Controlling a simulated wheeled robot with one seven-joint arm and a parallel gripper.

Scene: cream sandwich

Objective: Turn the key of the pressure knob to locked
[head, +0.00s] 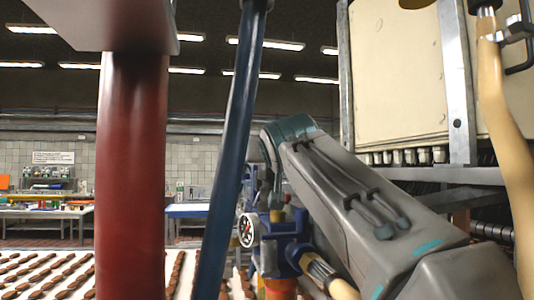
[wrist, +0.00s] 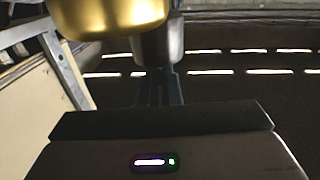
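A round gauge (head: 247,230) with a white dial and red marks sits beside a blue fitting (head: 283,240) in the head view, low in the middle. A key or a lock mark cannot be made out. In the wrist view a shiny gold rounded part (wrist: 112,14) fills the top, with a dark grey cylinder (wrist: 158,45) close behind it. I cannot tell whether either belongs to the pressure knob. My gripper (wrist: 156,88) points up toward the grey cylinder in the wrist view. Its fingertips are hidden, and contact cannot be judged. In the head view my arm hides the gripper.
A thick red column (head: 131,180) and a slanted blue pole (head: 232,150) stand at the left and middle. A cream-coloured pipe (head: 507,150) and a metal-framed cream cabinet (head: 398,75) are at the right. Rows of brown biscuits (head: 45,272) lie behind the column.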

